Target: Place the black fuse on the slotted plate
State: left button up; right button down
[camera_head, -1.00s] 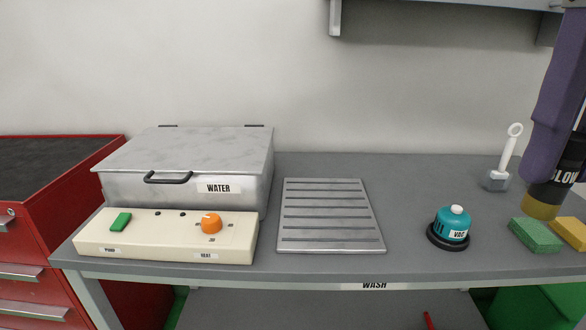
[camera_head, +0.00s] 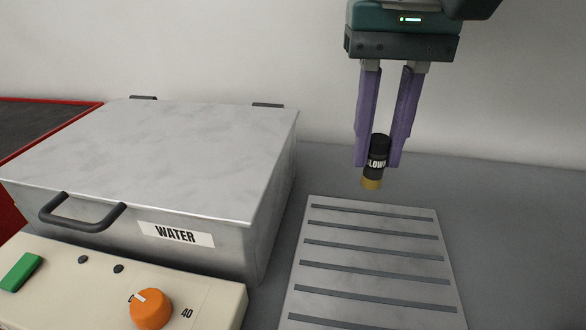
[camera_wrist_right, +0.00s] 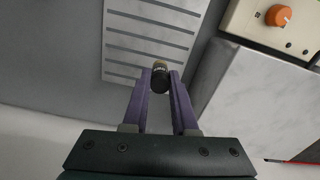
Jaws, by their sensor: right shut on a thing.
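The black fuse (camera_head: 377,158), with white lettering and a brass-coloured lower end, is held upright between the purple fingers of my right gripper (camera_head: 380,160). In the head view it hangs above the back edge of the slotted plate (camera_head: 373,242), apart from it. The plate is a grey metal sheet with several parallel dark slots, and its surface is bare. In the right wrist view the fuse (camera_wrist_right: 160,78) sits between the fingertips (camera_wrist_right: 160,82), with the plate (camera_wrist_right: 150,30) beyond it. My left gripper is not in view.
A metal box labelled WATER (camera_head: 190,150), with a closed lid and black handle, stands left of the plate. A cream control panel (camera_head: 75,290) with an orange knob (camera_head: 151,309) is in front of it. The grey bench (camera_head: 510,230) is clear right of the plate.

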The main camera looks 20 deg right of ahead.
notch_tip(320, 180, down, 15)
jog(key=shift+s+r+b, duration=0.15)
jog(key=shift+r+b, duration=0.05)
jog(key=shift+b, duration=0.85)
jog(key=shift+f, duration=0.2)
jog(key=shift+f, duration=0.1)
jog(key=c, duration=0.7)
grip_release()
